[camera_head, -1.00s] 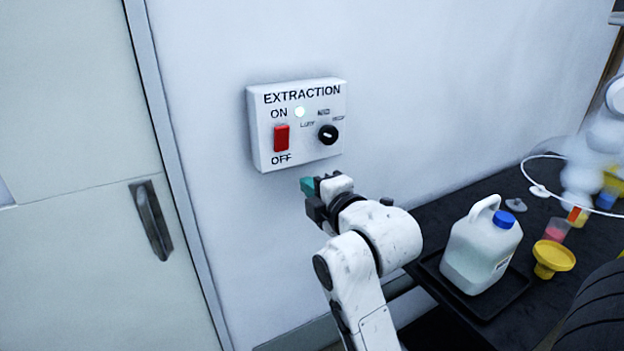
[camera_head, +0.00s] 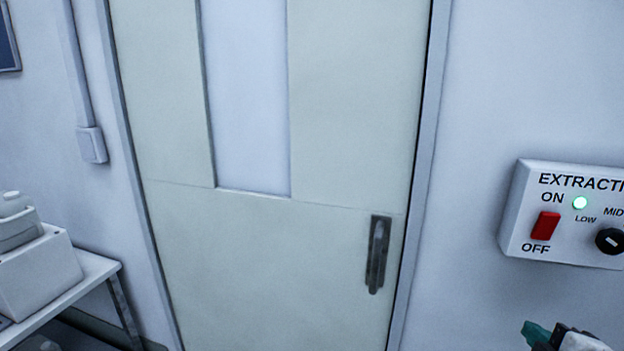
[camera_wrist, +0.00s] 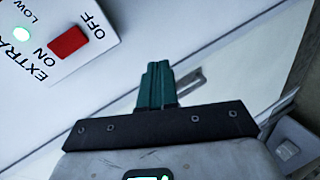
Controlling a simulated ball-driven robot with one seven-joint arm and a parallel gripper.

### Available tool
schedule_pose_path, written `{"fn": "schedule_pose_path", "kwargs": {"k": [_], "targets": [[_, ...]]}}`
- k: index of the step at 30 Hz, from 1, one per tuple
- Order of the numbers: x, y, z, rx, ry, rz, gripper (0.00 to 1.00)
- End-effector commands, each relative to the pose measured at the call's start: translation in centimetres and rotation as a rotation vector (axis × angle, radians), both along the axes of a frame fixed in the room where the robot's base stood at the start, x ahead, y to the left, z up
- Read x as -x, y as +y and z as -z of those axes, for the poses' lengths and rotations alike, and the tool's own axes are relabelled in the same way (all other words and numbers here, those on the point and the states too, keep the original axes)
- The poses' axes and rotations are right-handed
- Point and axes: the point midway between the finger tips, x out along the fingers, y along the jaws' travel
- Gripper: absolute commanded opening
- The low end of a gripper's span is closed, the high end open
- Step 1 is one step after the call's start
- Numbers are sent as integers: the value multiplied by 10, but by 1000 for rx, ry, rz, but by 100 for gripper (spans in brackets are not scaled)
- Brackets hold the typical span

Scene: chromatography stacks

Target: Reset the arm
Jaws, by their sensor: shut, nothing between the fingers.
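My gripper (camera_head: 535,333) shows at the bottom right of the head view, its green fingers below the extraction control box (camera_head: 563,212). In the wrist view my gripper (camera_wrist: 158,72) has its green fingers together with nothing between them. The box is on the wall, apart from the fingers. It has a red switch (camera_head: 545,226), a lit green-white lamp (camera_head: 580,202) and a black knob (camera_head: 611,240). In the wrist view the box (camera_wrist: 88,70) is at the upper left, with its red switch (camera_wrist: 68,43). The box's right edge is cut off in the head view.
A pale door (camera_head: 270,255) with a dark metal handle (camera_head: 377,255) fills the middle of the head view. A white bench (camera_head: 85,275) with white equipment (camera_head: 35,262) stands at the left. Bare wall (camera_head: 480,110) lies between door and box.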

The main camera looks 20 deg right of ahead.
Motion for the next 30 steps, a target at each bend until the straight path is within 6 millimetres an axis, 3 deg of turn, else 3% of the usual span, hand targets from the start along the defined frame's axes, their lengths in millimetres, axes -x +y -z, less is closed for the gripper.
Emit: {"fn": "schedule_pose_path", "kwargs": {"k": [1, 5, 9, 13, 18, 21, 30], "targets": [[-2, 19, 31, -119, 42, -6, 0], [10, 68, 107, -445, 163, 52, 0], [45, 121, 181, -739, 330, 202, 0], [90, 158, 230, -916, 478, 392, 0], [137, 184, 263, -1011, 599, 598, 0], [150, 189, 270, -1027, 624, 660, 0], [153, 190, 272, -1034, 629, 680, 0]]}}
